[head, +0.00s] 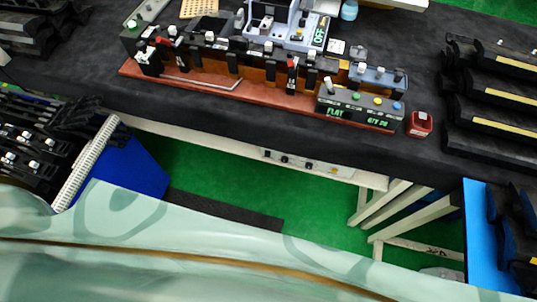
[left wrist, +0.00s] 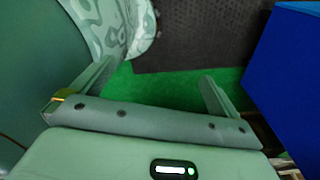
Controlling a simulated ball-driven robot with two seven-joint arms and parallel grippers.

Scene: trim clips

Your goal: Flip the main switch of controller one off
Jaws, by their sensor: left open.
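No label reading controller one is legible. A pale panel (head: 305,163) with several small dark knobs or switches sits below the table's front edge, partly hidden by it; its switch positions are too small to tell. On the table, a blue-grey device (head: 285,22) has a green display that seems to read OFF. A grey box (head: 360,103) with coloured buttons shows FLAT and a QTY reading. My left gripper (left wrist: 156,71) is open and empty in the left wrist view, above green floor, apart from these devices. My right gripper is in neither view.
A black-covered table (head: 240,125) holds a red-brown fixture base (head: 190,83) with several clamps. A red box (head: 420,124) stands near its front edge. Black trim parts (head: 500,92) lie at right. Blue bins (head: 135,172) flank the open green floor (head: 215,180).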

